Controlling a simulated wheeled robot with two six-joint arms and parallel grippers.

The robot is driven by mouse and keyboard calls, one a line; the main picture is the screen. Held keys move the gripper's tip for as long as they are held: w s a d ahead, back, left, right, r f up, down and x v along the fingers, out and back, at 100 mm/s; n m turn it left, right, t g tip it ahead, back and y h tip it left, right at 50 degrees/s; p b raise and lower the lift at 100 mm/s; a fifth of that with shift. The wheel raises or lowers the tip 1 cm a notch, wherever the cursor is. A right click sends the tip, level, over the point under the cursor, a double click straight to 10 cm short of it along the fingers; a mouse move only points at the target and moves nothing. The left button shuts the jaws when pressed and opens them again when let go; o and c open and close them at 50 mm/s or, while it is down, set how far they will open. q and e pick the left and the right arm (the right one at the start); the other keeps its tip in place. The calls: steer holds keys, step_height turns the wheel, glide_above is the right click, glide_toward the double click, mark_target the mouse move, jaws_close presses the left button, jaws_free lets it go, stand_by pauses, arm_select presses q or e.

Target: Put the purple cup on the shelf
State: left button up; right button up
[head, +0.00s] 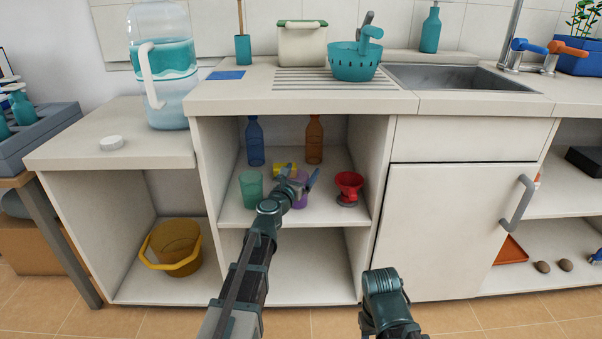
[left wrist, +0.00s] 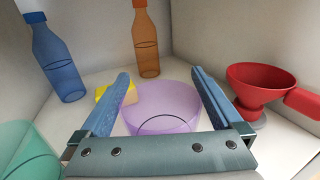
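The purple cup (head: 300,196) stands upright on the upper shelf (head: 237,216) of the open cabinet under the counter. It also shows in the left wrist view (left wrist: 165,108), with its lower part hidden behind my gripper. My left gripper (head: 298,184) reaches into this compartment, and its blue fingers (left wrist: 161,75) are spread on either side of the cup. I cannot tell whether either finger touches it. Part of my right arm shows at the bottom of the head view; its gripper does not show.
Around the cup stand a green cup (head: 251,188), a red funnel (head: 348,187), a blue bottle (head: 255,142), an orange bottle (head: 314,140) and a yellow object (head: 283,169). The lower compartment (head: 310,265) is empty. A yellow bucket (head: 175,247) stands at left.

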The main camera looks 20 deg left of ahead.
arm_select(q)
steer(key=shift+r, duration=0.1)
steer(key=shift+r, duration=0.15)
steer(key=s+a, duration=0.1)
steer(key=s, duration=1.1)
steer(key=shift+a, duration=0.15)
